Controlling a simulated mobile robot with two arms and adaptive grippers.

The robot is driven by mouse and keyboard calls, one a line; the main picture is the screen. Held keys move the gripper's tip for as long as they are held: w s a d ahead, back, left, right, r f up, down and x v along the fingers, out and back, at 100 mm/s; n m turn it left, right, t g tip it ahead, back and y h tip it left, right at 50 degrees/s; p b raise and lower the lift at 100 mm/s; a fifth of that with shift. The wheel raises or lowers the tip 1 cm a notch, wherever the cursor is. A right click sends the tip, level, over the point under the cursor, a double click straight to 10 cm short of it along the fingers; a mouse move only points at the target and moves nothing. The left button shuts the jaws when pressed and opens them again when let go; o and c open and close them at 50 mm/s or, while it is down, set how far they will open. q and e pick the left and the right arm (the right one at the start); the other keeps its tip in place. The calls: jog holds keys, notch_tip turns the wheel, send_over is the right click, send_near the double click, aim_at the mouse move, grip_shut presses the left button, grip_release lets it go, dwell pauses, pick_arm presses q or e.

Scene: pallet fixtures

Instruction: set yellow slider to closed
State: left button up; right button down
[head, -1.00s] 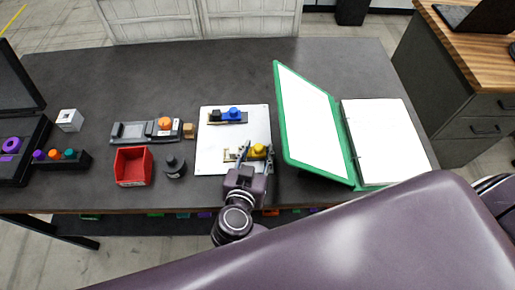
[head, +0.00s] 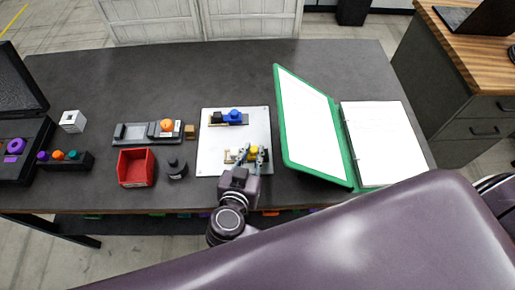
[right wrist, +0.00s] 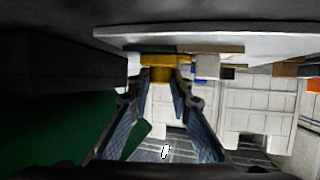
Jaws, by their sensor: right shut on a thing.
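The yellow slider (head: 253,150) sits on the lower part of a pale panel (head: 210,140), on a tan-ended track. My right gripper (head: 252,155) reaches it from the front edge of the table and is shut on it, a finger on each side. In the right wrist view the yellow slider (right wrist: 160,72) shows between the two fingertips (right wrist: 160,85). The fingers hide much of the slider and the right part of its track. My left gripper is not in view.
A blue slider (head: 234,115) is on the panel's upper part. A green binder (head: 349,170) stands open just right of the panel. A red bin (head: 136,168), a dark bottle (head: 177,169) and a grey fixture with an orange knob (head: 166,126) are left. The table's back is clear.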

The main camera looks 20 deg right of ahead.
jog(key=shift+a+r, duration=0.1)
jog(key=shift+a, duration=0.2)
jog(key=c, duration=1.7)
grip_release()
jog(key=shift+a, duration=0.15)
jog(key=shift+c, duration=0.2)
jog(key=shift+s, duration=0.15)
jog(key=v, duration=0.7)
jog(key=shift+s+a+r, duration=0.15)
jog(key=shift+s, duration=0.1)
